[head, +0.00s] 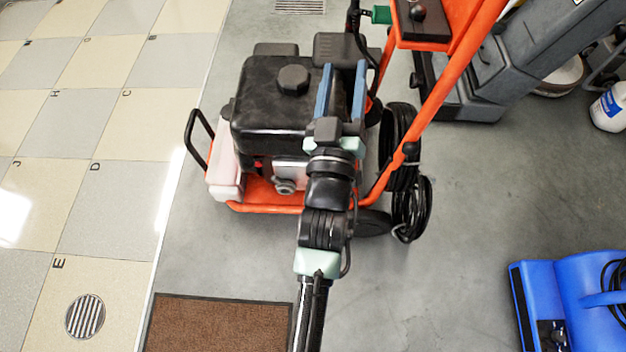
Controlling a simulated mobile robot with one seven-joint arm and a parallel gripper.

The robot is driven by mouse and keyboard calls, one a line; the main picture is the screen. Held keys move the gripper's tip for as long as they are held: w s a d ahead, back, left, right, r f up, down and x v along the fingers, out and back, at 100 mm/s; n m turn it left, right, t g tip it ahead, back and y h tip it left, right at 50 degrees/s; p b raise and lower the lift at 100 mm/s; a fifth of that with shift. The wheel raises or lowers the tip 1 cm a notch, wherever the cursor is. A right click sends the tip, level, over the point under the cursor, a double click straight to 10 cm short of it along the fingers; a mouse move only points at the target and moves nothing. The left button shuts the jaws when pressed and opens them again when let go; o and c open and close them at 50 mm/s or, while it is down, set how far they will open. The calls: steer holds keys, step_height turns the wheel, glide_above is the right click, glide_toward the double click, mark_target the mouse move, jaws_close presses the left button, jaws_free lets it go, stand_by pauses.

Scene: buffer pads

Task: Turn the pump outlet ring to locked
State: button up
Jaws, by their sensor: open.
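The pump machine (268,112) has a black engine body with a round cap on top and an orange tube frame. My gripper (344,66) is above its right side, fingers pointing away from me. The two blue fingers are open and apart, with dark machine parts seen between them. I cannot make out the outlet ring; my gripper and arm cover part of that side. A small round grey fitting (286,187) shows low on the front, but I cannot tell what it is.
The orange handle (437,100) rises at the right, with a coiled black hose (408,190) beside it. A brown mat (215,325) lies in front. A blue machine (580,305) stands at lower right. Grey floor between is clear.

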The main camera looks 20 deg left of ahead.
steer(key=s+a+f+n+g+b, duration=0.1)
steer(key=s+f+b, duration=0.35)
steer(key=f, duration=0.85)
steer(key=s+f+n+g+y+b, duration=0.1)
steer(key=s+f+b, duration=0.35)
steer(key=f, duration=0.85)
steer(key=s+a+f+n+g+b, duration=0.1)
steer(key=s+f+b, duration=0.1)
steer(key=f+b, duration=0.8)
steer(key=w+a+f+b, duration=0.2)
steer(key=w+a+f, duration=0.1)
steer(key=w, duration=0.9)
steer(key=shift+a, duration=0.15)
steer(key=shift+w, duration=0.1)
jaws_close()
